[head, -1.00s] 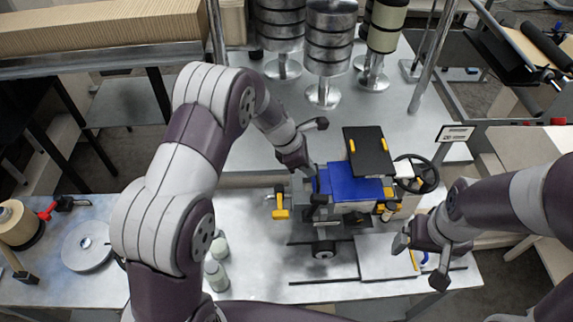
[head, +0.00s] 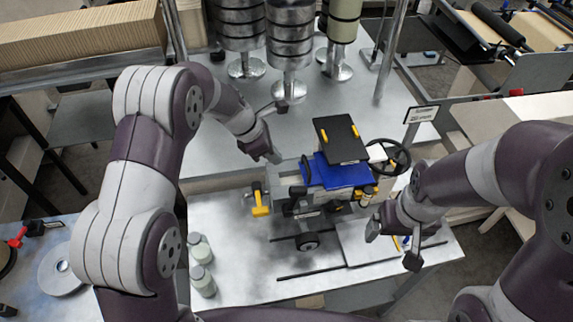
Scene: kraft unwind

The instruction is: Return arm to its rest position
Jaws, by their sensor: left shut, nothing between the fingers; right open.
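My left arm comes in from the left and bends over the bench. My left gripper (head: 272,157) is shut and empty, just behind and to the left of the machine with the blue top (head: 338,172). A black panel with yellow clips (head: 340,138) sits above the blue part. My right gripper (head: 392,248) is open and empty, over the bench's right end, in front of the machine. A white plate (head: 362,243) lies on the bench beside it.
Two pale jars (head: 202,265) stand at the front left of the bench. A yellow handle (head: 260,203) sticks out left of the machine. A black handwheel (head: 392,157) is at its right. Metal roll stacks (head: 290,50) stand behind. The rear steel surface (head: 215,150) is mostly clear.

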